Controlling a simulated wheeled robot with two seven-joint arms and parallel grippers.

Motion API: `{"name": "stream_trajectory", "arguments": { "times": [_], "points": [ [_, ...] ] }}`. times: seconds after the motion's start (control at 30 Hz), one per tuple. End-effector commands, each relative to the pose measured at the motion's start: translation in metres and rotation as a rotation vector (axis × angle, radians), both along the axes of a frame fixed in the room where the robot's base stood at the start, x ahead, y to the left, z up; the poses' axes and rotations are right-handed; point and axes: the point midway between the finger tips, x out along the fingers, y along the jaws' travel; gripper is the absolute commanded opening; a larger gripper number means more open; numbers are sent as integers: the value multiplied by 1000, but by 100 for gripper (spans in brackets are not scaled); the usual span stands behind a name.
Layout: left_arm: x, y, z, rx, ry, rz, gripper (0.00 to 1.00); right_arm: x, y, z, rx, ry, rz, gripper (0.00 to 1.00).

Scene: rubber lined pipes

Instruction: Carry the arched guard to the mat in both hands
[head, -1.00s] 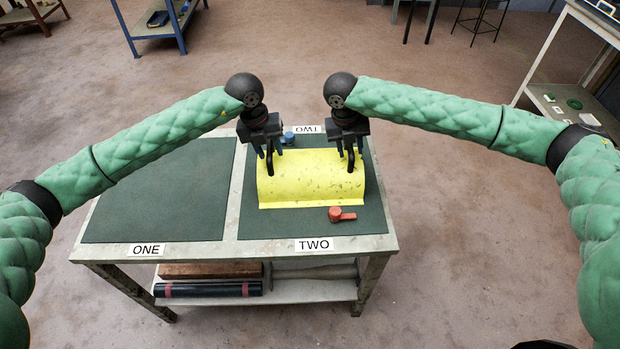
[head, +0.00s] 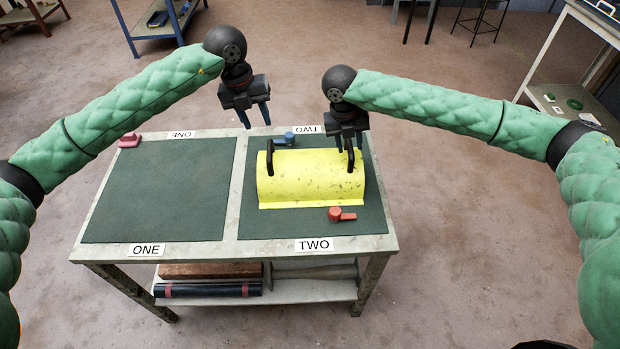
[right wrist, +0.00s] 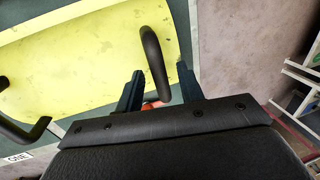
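The yellow arched guard (head: 310,180) sits on the dark mat marked TWO (head: 300,228). It has two black handles, a left one (head: 270,157) and a right one (head: 351,157). My left gripper (head: 254,117) is raised above and behind the left handle, open and empty. My right gripper (head: 347,148) is at the right handle. In the right wrist view its two fingers (right wrist: 157,88) stand apart on either side of that handle (right wrist: 155,50), with gaps visible. The mat marked ONE (head: 158,190) is bare.
A red clamp-like piece (head: 341,214) lies in front of the guard, and a blue one (head: 285,139) behind it. Another pinkish-red piece (head: 129,140) is at the table's back left corner. A black roll (head: 208,290) lies on the shelf below.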

Motion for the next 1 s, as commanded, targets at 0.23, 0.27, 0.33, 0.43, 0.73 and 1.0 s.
{"name": "stream_trajectory", "arguments": {
  "times": [0.23,0.27,0.33,0.43,0.73,1.0],
  "points": [
    [0,0,0,0,0,0,38,0,10,48,1,-2,0,38],
    [0,0,0,0,0,0,38,0,11,53,0,-2,0,38],
    [0,0,0,0,0,0,38,0,13,65,0,-1,1,38],
    [0,0,0,0,0,0,38,1,16,80,0,-1,1,38],
    [0,0,-1,0,0,0,38,0,20,98,-1,2,1,38],
    [0,0,0,0,0,0,38,0,20,99,-1,1,0,38]
  ]
}}
